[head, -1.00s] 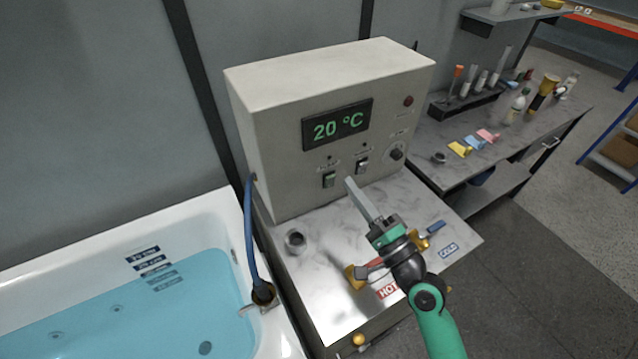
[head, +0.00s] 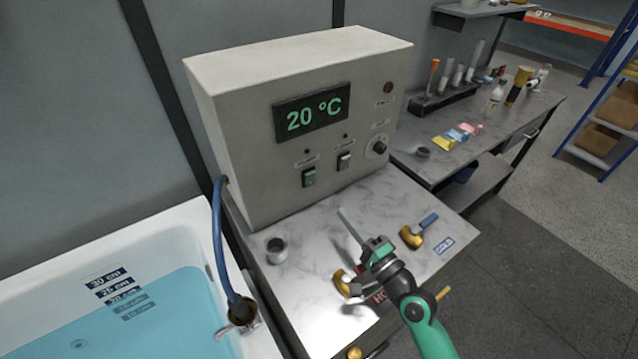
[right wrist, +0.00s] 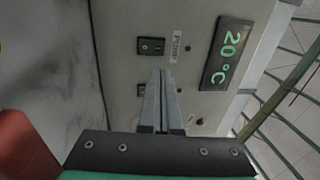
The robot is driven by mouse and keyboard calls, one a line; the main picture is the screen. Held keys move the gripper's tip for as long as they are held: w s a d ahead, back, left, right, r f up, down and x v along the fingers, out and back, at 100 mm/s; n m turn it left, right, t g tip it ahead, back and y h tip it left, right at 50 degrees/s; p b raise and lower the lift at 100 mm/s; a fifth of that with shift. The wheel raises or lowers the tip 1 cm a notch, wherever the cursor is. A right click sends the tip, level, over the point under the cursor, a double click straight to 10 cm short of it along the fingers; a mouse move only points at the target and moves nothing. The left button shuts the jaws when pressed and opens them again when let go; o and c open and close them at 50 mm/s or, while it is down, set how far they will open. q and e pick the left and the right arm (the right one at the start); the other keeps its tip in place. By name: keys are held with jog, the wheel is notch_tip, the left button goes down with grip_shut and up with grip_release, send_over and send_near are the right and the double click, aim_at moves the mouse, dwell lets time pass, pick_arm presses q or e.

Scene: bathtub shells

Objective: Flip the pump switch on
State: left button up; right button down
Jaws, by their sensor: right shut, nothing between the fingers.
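The control box (head: 240,150) has two dark rocker switches on its front. The left one (head: 309,177) is the pump switch; its "Pump" label reads in the right wrist view, where the switch (right wrist: 151,46) shows sideways and apart from my fingertips. I cannot tell which way it is rocked. The other switch (head: 345,161) is partly hidden behind my fingers in the wrist view. My right gripper (head: 342,211) is shut and empty, in front of the panel and below the right switch in the head view. My left gripper is not in view.
The display (head: 312,112) reads 20 °C. A knob (head: 379,147) sits at the panel's right. Hot and cold valves (head: 413,237) and a small metal cup (head: 276,251) are on the metal top. A blue hose (head: 218,245) runs by the tub (head: 170,235).

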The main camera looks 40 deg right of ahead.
aim_at(312, 175)
jog(key=b+x, duration=0.1)
jog(key=x, duration=1)
jog(key=shift+w+d, duration=0.1)
jog(key=shift+w, duration=0.15)
